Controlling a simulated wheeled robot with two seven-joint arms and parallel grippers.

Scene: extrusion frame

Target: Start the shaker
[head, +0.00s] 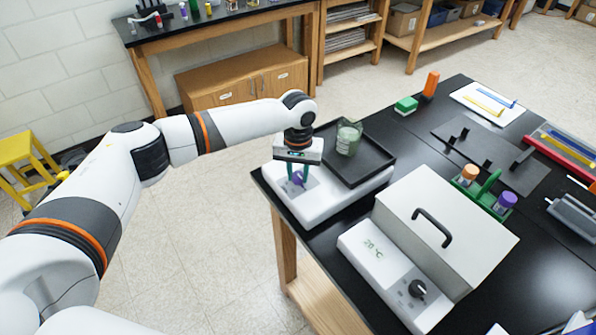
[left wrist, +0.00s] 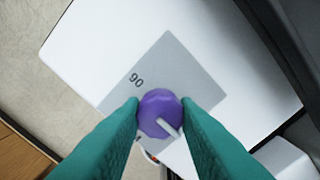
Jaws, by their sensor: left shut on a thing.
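The shaker (head: 312,203) is a white box at the table's left corner with a black tray (head: 374,163) on top. A glass beaker with pale green contents (head: 348,138) stands on the tray. A purple knob (left wrist: 160,112) with a light pointer line sits on a grey panel (left wrist: 185,75) marked 90; the pointer is toward the lower right in the left wrist view. My left gripper (head: 297,178) points down over the panel, its green fingers shut on the knob, one on each side. The rest of the dial marks are partly hidden by the fingers. My right gripper is not in view.
A white lidded box with a black handle (head: 433,228) and a dial reading 20 °C (head: 372,248) stands right of the shaker. A green rack (head: 485,190) holds orange- and purple-capped containers.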

